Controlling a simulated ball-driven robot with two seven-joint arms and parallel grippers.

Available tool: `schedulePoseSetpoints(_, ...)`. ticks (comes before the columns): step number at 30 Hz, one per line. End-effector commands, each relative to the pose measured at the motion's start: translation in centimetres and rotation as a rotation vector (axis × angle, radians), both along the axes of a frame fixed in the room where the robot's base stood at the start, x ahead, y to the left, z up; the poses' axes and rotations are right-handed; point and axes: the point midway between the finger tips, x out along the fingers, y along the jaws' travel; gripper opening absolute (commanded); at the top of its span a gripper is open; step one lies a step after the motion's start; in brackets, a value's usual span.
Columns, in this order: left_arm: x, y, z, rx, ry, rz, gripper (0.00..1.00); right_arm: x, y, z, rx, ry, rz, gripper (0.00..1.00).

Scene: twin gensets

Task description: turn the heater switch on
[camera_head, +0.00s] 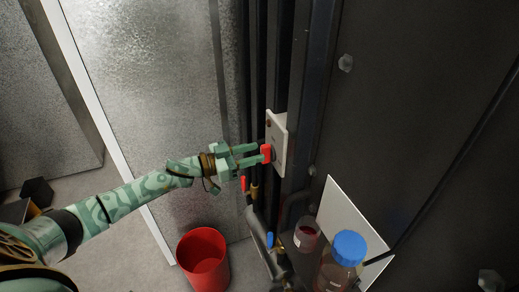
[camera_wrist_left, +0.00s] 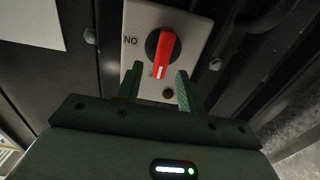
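The heater switch is a red handle (camera_head: 267,152) on a black round base, set on a pale plate (camera_head: 279,135) fixed to the dark cabinet. In the left wrist view the red handle (camera_wrist_left: 164,52) stands nearly upright in the picture, with a white mark at its lower end. Letters reading "NO" lie left of it on the plate (camera_wrist_left: 190,22). My left gripper (camera_head: 256,153) is at the switch, and its fingers (camera_wrist_left: 160,74) are apart on both sides of the handle's lower end, with gaps visible. My right gripper is not in view.
Dark vertical pipes (camera_head: 262,70) run beside the plate. Below are a red valve lever (camera_head: 243,184) and a blue one (camera_head: 270,240). A red bucket (camera_head: 203,262) stands on the floor. A blue-capped bottle (camera_head: 335,272) and a jar (camera_head: 307,234) stand at lower right by a white sheet (camera_head: 345,215).

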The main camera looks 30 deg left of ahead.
Motion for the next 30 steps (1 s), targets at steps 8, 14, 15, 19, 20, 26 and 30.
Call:
schedulePoseSetpoints(8,1.9,-1.7,0.0,-0.001,0.000,0.001,0.38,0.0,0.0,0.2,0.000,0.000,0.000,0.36)
schedulePoseSetpoints(14,2.0,-1.7,-0.1,-0.001,0.001,0.001,0.38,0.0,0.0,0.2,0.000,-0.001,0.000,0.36)
schedulePoseSetpoints(15,2.0,-1.7,-0.1,-0.001,0.001,0.001,0.38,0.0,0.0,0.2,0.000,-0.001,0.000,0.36)
schedulePoseSetpoints(19,2.0,-1.7,-0.1,-0.001,0.001,0.001,0.08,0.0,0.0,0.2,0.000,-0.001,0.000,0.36)
schedulePoseSetpoints(20,1.9,-1.7,-0.1,-0.001,0.001,0.001,0.00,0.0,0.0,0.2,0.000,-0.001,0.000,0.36)
schedulePoseSetpoints(26,1.9,-1.7,-0.1,0.001,-0.001,0.001,0.00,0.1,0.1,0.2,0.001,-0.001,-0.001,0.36)
schedulePoseSetpoints(30,1.9,-1.7,-0.1,0.016,-0.015,0.001,0.00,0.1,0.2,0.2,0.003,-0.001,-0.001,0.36)
